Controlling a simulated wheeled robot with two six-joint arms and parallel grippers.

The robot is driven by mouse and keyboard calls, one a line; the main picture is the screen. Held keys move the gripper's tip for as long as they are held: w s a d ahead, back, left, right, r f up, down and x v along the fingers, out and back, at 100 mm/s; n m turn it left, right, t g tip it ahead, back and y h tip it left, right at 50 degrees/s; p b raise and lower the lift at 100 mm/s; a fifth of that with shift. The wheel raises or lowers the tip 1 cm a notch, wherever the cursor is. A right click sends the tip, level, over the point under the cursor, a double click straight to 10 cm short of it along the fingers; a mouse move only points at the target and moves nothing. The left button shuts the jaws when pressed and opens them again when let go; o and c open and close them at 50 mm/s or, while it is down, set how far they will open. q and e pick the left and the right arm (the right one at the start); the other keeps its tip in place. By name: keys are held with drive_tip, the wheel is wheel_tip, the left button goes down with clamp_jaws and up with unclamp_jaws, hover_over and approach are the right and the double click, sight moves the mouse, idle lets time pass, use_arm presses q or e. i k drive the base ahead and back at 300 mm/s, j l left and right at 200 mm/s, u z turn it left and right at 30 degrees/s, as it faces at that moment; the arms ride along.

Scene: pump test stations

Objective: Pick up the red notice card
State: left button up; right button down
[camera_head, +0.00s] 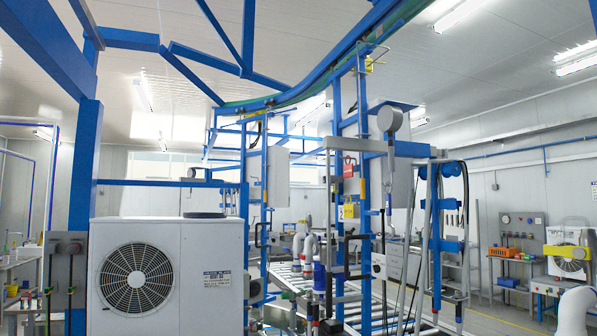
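A small red card (349,167) hangs on the blue frame of the station in the middle of the view, at about the height of the grey-white cabinet beside it. It looks upright and has some marking too small to read. I cannot tell how it is fastened. Neither of my grippers shows in this view, and nothing is seen touching the card.
A large white fan unit (167,275) fills the left foreground beside a blue post (85,165). A yellow tag (349,210) hangs below the red card. A roller conveyor (345,306) runs under the station. An orange bin (503,252) stands at the right.

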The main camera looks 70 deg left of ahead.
sight(348, 169)
drive_tip(key=u, duration=2.05)
drive_tip(key=i+j+z, duration=0.1)
drive_tip(key=i+j, duration=0.35)
drive_tip(key=i+j+z, duration=0.2)
drive_tip(key=j, duration=0.2)
drive_tip(key=i+j+z, duration=0.15)
drive_tip(key=j, duration=0.25)
drive_tip(key=i+j+z, duration=0.2)
drive_tip(key=j, duration=0.25)
drive_tip(key=i+j+z, duration=0.15)
drive_tip(key=j, duration=0.3)
drive_tip(key=i+j+z, duration=0.2)
drive_tip(key=j, duration=0.25)
drive_tip(key=j+z, duration=0.15)
drive_tip(key=j, duration=0.35)
